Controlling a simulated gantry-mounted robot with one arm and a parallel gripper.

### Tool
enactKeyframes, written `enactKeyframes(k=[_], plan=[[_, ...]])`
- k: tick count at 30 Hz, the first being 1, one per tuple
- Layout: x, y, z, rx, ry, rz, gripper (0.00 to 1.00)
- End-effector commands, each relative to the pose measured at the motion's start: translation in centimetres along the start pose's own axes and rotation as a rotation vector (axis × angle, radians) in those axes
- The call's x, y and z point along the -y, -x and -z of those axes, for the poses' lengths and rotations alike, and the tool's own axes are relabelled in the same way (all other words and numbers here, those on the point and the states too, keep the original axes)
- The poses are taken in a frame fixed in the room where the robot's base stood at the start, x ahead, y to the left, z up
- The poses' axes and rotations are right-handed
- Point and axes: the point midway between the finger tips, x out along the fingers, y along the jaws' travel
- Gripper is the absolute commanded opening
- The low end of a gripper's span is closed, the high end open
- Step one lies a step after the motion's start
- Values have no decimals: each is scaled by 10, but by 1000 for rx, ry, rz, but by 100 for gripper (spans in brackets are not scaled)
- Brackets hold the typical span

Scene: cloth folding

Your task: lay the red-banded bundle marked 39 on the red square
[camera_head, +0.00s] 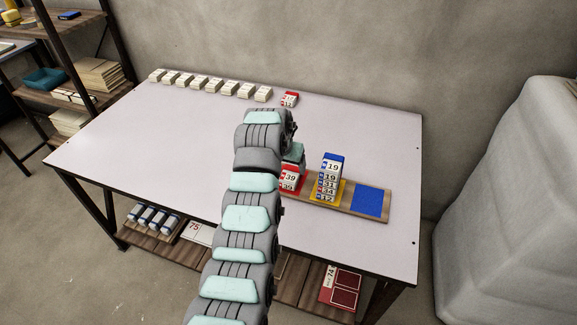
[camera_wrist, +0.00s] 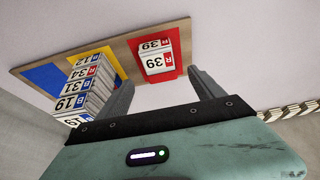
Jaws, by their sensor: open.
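The red-banded bundle marked 39 (camera_wrist: 157,63) lies on the red square (camera_wrist: 124,42) of the wooden board in the wrist view. Red shows on several sides of it. In the head view the bundle (camera_head: 289,181) is partly hidden by my arm. My gripper (camera_wrist: 160,80) is open and empty, with one finger to each side of the bundle in the picture. The fingertips appear clear of the bundle; I cannot tell their exact height. In the head view my arm hides the fingers.
A stack of bundles, blue-banded 19 on top (camera_head: 333,164), stands on the yellow square beside it. The blue square (camera_head: 368,201) is bare. Several white bundles (camera_head: 198,82) and one red-banded bundle (camera_head: 289,99) line the table's back. The table (camera_head: 370,140) is otherwise largely clear.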

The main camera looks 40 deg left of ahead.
Motion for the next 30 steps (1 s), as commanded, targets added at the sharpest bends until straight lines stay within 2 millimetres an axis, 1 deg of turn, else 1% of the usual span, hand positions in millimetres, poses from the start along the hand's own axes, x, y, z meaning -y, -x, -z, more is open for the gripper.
enactKeyframes(k=[1, 6, 12, 16, 30], plan=[[0, 11, 3, -7, 0, 1, 77], [0, 34, 2, -5, 0, 1, 77], [0, 51, 2, -4, -1, 0, 77], [0, 54, 1, -3, -1, 0, 77], [0, 53, 0, -1, -1, 0, 77]])
